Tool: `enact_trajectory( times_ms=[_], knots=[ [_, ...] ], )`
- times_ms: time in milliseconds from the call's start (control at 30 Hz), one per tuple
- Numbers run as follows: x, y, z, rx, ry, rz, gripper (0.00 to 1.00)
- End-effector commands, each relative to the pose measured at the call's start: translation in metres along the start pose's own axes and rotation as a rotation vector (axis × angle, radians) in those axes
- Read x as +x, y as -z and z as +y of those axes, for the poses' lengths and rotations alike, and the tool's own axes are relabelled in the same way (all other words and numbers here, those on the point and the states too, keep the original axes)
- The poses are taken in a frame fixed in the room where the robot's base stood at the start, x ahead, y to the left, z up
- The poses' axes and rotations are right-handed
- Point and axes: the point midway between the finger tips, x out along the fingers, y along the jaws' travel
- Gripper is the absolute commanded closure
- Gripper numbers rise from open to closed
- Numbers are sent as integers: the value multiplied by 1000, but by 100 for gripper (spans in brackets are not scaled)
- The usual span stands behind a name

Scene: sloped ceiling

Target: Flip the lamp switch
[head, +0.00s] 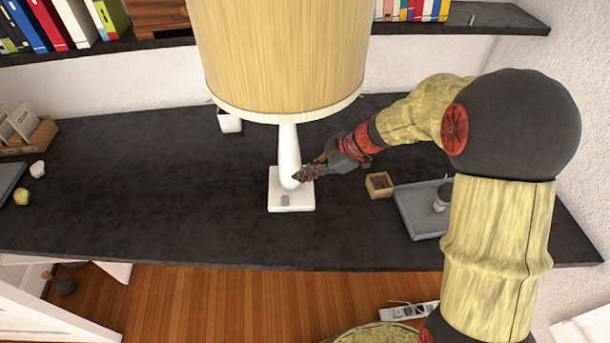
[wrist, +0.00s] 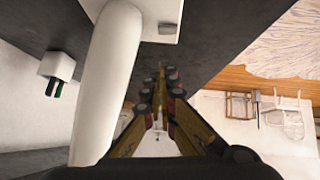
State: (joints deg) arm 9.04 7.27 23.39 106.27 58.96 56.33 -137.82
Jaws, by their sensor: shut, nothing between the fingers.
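The lamp has a wide yellow shade (head: 285,55), a white stem (head: 289,150) and a square white base (head: 302,200) on the dark desk. Its small grey switch (head: 285,200) is on the front part of the base. My gripper (head: 303,174) is shut and empty, just right of the lower stem and slightly above the base; I cannot tell whether it touches the stem. In the wrist view the stem (wrist: 110,80) runs along the left of my fingers (wrist: 160,78), and the switch (wrist: 168,28) shows on the base beyond the fingertips.
A small wooden box (head: 379,190) and a grey tray (head: 415,218) with a small container (head: 442,197) are right of the lamp. The shade overhangs the stem. The desk (head: 150,190) left of the lamp is mostly clear.

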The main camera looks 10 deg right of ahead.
Motion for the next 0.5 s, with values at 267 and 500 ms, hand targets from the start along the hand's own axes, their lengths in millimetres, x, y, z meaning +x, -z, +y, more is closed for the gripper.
enact_trajectory(
  times_ms=[267,500],
  knots=[
    [59,-1,-2,-1,5,0,100],
    [87,-20,-1,3,1,-1,100]
  ],
)
